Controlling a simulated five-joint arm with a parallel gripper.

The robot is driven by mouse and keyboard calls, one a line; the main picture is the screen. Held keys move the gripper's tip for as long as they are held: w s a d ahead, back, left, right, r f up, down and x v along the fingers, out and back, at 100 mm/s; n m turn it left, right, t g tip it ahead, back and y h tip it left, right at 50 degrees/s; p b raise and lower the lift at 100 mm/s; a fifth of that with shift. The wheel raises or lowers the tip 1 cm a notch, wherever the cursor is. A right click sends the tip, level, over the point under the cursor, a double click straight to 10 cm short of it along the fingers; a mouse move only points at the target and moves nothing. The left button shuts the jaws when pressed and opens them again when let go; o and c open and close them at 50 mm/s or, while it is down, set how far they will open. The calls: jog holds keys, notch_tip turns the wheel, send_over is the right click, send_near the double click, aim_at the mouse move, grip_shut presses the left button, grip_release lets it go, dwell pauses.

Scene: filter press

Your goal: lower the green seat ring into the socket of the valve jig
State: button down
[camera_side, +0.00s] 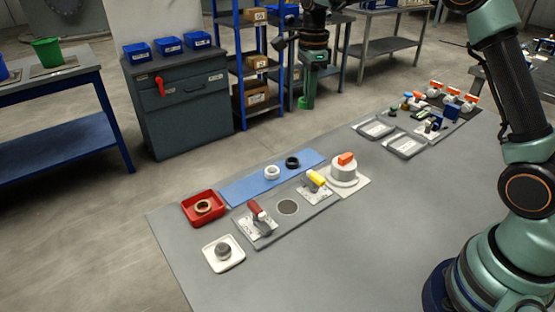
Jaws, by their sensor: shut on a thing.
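My gripper (308,98) hangs at the top of the view, well above and behind the bench in the picture, pointing down. It is shut on the green seat ring (302,103), of which only a small bright green part shows at the fingertips. The valve jig (268,237) is a grey plate on the bench with a red-handled clamp and a yellow-handled clamp. Its round socket (288,207) shows as a dark speckled disc between the clamps. The ring is far from the socket and apart from it.
A blue mat (240,189) behind the jig holds a white ring (272,172) and a black ring (292,162). A red tray (187,212), a white dish (211,257) and an orange-topped white cylinder (344,174) stand near the jig. The bench front is clear.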

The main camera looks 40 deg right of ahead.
jog(key=s+a+f, duration=0.4)
jog(key=s+a, duration=0.1)
jog(key=a, duration=0.4)
send_over(290, 212)
notch_tip(290, 212, down, 3)
jog(key=shift+f, duration=5.1)
jog(key=shift+f, duration=0.3)
jog(key=c, duration=0.9)
grip_release()
notch_tip(290, 212, up, 8)
jog(key=shift+f, duration=0.25)
